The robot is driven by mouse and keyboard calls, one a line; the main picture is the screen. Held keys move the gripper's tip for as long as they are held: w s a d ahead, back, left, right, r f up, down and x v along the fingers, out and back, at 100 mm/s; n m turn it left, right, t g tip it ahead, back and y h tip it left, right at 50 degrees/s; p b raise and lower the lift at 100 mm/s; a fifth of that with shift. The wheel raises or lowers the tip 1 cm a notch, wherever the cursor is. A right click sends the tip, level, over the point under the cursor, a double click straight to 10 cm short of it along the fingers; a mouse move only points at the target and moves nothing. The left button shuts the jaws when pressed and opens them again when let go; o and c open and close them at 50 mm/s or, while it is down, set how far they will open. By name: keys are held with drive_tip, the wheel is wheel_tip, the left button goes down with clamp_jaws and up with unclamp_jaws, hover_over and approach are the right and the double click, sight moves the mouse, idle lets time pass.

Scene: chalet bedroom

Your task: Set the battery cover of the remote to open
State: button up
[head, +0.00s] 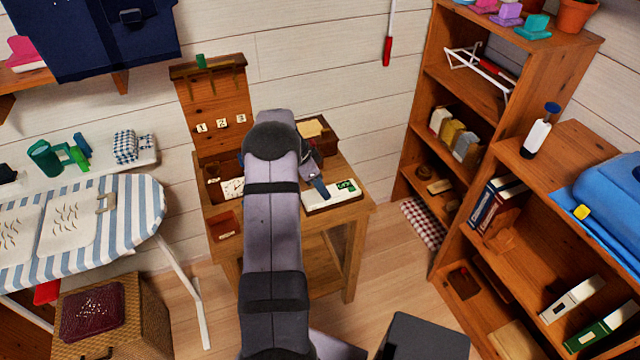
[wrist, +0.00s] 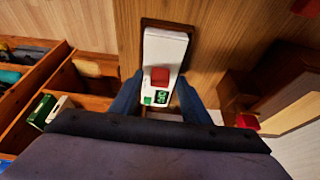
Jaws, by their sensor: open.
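A white device (wrist: 165,50), which looks like the remote, lies on a dark brown base in the wrist view. It bears a raised red square piece (wrist: 160,77), a small green patch and a green-and-black display (wrist: 161,97). I cannot tell whether the red piece is the battery cover or how the cover stands. In the head view, a white device with a green display (head: 346,185) lies at the table's right edge. My gripper (wrist: 159,84) is open, its blue fingers on either side of the device's display end. A blue finger also shows in the head view (head: 321,188); contact is unclear.
The small wooden table (head: 335,225) has a pegboard (head: 205,105) behind it and a dial (head: 233,188) on its left. A wooden bookcase (head: 425,120) stands to the right. A striped ironing board (head: 140,205) stands to the left.

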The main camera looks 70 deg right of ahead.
sight(306, 198)
drive_tip(key=shift+c, duration=0.7)
clamp_jaws()
drive_tip(key=w+a+b, duration=0.3)
drive_tip(key=w+a, duration=0.1)
drive_tip(key=shift+w+a+f+b, duration=0.1)
drive_tip(key=shift+w+a+b, duration=0.1)
drive_tip(key=shift+b, duration=0.15)
drive_tip(key=shift+w, duration=0.1)
drive_tip(key=shift+o, duration=0.7)
unclamp_jaws()
drive_tip(key=shift+a, duration=0.1)
drive_tip(key=b+v, duration=0.1)
drive_tip(key=v, duration=0.6)
drive_tip(key=shift+r, duration=0.25)
